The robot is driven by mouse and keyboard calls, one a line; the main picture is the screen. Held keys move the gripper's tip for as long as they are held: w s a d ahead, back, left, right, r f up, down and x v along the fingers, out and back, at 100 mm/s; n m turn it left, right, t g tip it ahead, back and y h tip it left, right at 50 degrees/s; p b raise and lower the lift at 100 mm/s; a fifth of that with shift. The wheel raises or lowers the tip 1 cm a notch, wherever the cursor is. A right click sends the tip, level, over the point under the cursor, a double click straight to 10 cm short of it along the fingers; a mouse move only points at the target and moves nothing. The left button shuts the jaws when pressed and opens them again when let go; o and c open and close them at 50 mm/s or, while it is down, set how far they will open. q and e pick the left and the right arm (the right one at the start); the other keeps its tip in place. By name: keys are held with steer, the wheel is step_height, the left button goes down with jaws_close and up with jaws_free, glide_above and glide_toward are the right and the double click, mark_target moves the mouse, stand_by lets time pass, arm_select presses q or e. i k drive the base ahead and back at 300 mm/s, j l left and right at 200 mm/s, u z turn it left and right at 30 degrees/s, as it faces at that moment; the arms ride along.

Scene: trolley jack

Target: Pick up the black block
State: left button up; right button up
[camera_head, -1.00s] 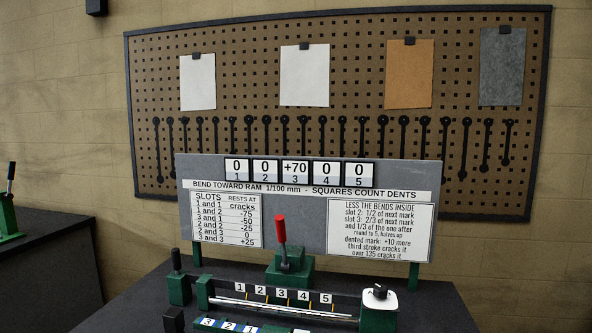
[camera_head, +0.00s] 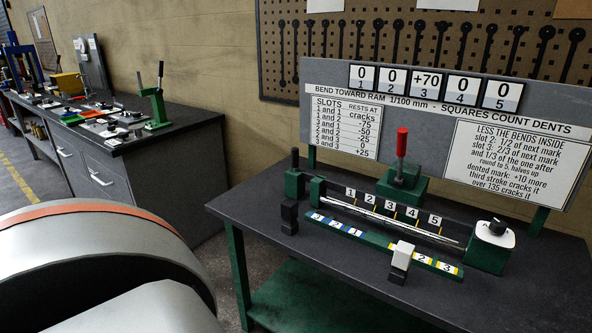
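The black block (camera_head: 289,217) stands upright on the dark tabletop, at the left end of the green numbered strip (camera_head: 372,238) and in front of a green post with a black knob (camera_head: 295,178). Nothing is holding it. A second block, white on top and dark below (camera_head: 401,258), sits at the right part of the strip, beside its marks. Neither of my grippers shows in this view; only a large grey rounded part of my own body fills the lower left.
The bench (camera_head: 262,205) carries a press fixture with a red-handled lever (camera_head: 402,142), a metal bar (camera_head: 390,222) and a dial box (camera_head: 491,246). A sign board (camera_head: 412,110) stands behind. Another bench with tools (camera_head: 107,135) is at the left. Bare tabletop lies in front of the strip.

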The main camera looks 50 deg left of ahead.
mark_target(290, 208)
steer(key=u, duration=1.65)
